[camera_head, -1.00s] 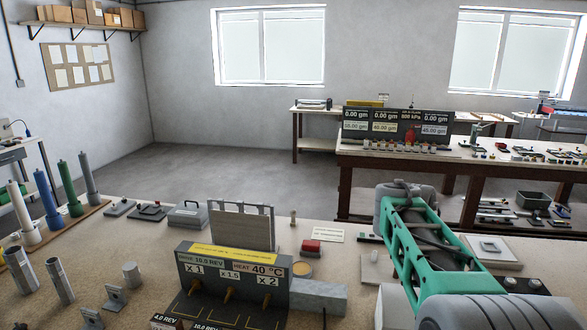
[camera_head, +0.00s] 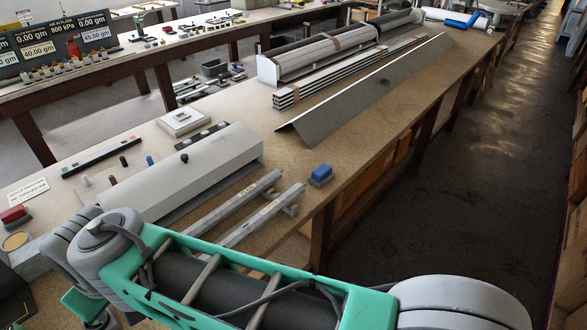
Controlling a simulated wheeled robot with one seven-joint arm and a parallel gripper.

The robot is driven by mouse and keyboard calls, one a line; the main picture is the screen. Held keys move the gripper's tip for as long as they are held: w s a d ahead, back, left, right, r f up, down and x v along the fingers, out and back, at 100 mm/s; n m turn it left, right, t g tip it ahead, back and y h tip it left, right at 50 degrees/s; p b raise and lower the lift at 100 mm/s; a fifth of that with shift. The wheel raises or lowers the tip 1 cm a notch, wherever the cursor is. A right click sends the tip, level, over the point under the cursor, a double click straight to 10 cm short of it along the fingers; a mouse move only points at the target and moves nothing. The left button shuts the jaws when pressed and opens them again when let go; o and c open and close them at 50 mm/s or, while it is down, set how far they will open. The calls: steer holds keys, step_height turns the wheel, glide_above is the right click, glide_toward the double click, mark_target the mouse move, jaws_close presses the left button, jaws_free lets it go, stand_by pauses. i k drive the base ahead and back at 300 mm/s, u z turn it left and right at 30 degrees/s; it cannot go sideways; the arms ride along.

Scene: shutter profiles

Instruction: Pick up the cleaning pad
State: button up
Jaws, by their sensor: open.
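Two small pad-like blocks could be the cleaning pad, and I cannot tell which one it is. A blue-topped block with a grey base (camera_head: 320,175) sits near the right edge of the near bench, just right of two light metal rails. A red-topped block with a grey base (camera_head: 15,216) lies at the far left of the same bench, beside a round tan-topped item. My gripper is not in view. Only my green and grey arm links show, across the bottom and lower left.
A long grey cover (camera_head: 180,180) and two metal rails (camera_head: 250,210) lie left of the blue block. A long angled metal profile (camera_head: 370,90) and stacked slats (camera_head: 330,75) lie farther back. The dark floor aisle (camera_head: 440,190) at right is clear.

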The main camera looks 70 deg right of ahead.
mark_target(320, 176)
steer(key=u, duration=0.1)
steer(key=k, duration=0.2)
steer(key=u, duration=1.55)
steer(key=i, duration=0.6)
steer(key=z, duration=4.15)
steer(key=i, duration=0.4)
steer(key=z, duration=0.3)
